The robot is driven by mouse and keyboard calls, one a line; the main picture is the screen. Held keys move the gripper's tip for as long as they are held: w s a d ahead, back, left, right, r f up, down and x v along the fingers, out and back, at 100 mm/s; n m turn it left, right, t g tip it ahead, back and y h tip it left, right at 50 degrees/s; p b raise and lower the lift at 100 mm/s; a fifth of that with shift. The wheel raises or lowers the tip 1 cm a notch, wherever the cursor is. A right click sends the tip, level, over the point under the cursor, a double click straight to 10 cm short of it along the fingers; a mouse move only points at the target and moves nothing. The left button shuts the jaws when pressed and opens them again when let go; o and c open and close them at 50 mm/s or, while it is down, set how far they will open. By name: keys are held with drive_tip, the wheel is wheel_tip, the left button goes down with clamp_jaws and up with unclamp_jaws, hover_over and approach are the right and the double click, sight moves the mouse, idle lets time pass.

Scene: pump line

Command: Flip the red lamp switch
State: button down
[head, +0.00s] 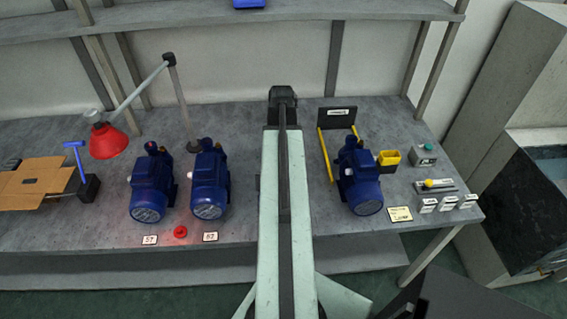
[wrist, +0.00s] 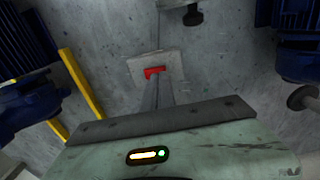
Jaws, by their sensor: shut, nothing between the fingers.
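A small red switch-like part (wrist: 153,72) shows in the wrist view on a pale square plate (wrist: 172,64). In the head view my arm covers this spot. My gripper (wrist: 158,92) is shut and empty. Its narrow grey fingers reach toward the red part; I cannot tell whether they touch it. The lamp with the red shade (head: 108,141) stands at the left of the bench on a jointed grey arm. A small glowing red piece (head: 180,232) sits at the bench front between two blue pumps.
Blue pumps (head: 152,187) and (head: 209,182) stand left of my arm. Another blue pump (head: 359,178) stands right, beside yellow rails (head: 325,155). A shelf (head: 200,19) runs above the bench.

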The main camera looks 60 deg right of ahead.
drive_tip(key=shift+f+b, duration=1.2)
idle(0.4)
drive_tip(key=shift+r, duration=0.1)
wheel_tip(320, 180, up, 7)
drive_tip(key=p, duration=0.7)
